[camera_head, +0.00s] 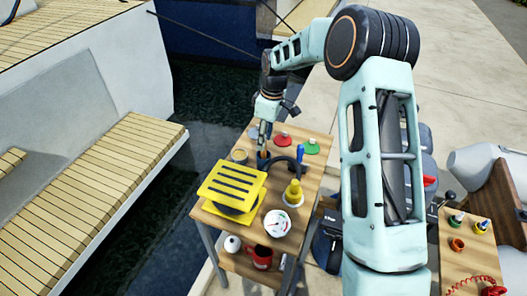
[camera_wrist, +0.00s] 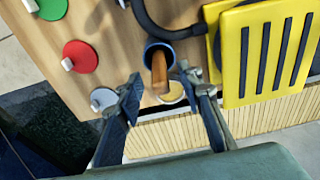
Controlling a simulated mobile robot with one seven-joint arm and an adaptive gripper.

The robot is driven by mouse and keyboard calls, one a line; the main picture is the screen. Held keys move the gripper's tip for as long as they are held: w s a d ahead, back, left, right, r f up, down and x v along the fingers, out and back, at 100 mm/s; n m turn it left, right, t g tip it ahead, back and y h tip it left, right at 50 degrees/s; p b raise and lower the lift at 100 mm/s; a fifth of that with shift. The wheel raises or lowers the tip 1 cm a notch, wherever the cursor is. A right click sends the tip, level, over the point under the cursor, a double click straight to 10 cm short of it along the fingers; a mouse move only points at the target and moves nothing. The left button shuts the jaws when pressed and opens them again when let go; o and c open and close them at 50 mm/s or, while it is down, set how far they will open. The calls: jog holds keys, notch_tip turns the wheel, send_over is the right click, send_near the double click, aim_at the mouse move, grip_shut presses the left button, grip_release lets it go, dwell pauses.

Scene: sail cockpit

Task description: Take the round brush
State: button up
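A wooden handle (camera_wrist: 159,72) stands up out of a dark blue cup (camera_wrist: 157,47) in the wrist view; this looks like the round brush, and its head is hidden. In the head view the handle (camera_head: 264,154) shows small, just below my gripper (camera_head: 263,134), at the far part of the wooden table (camera_head: 228,218). In the wrist view my gripper (camera_wrist: 160,86) is open, with one finger on each side of the handle. I cannot tell whether either finger touches it.
A yellow slatted block (camera_head: 234,185) stands near the cup. A black arch (camera_head: 287,163), a yellow bottle (camera_head: 293,188), a red disc (camera_head: 281,138), a green disc (camera_head: 311,146), a round gauge (camera_head: 277,223) and a tan round pot (camera_head: 239,155) crowd the table. A red mug (camera_head: 260,256) sits lower.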

jog(key=shift+w+a+f, duration=0.1)
jog(key=shift+a+f, duration=0.05)
jog(key=shift+f, duration=1.4)
jog(key=shift+c, duration=0.4)
grip_shut()
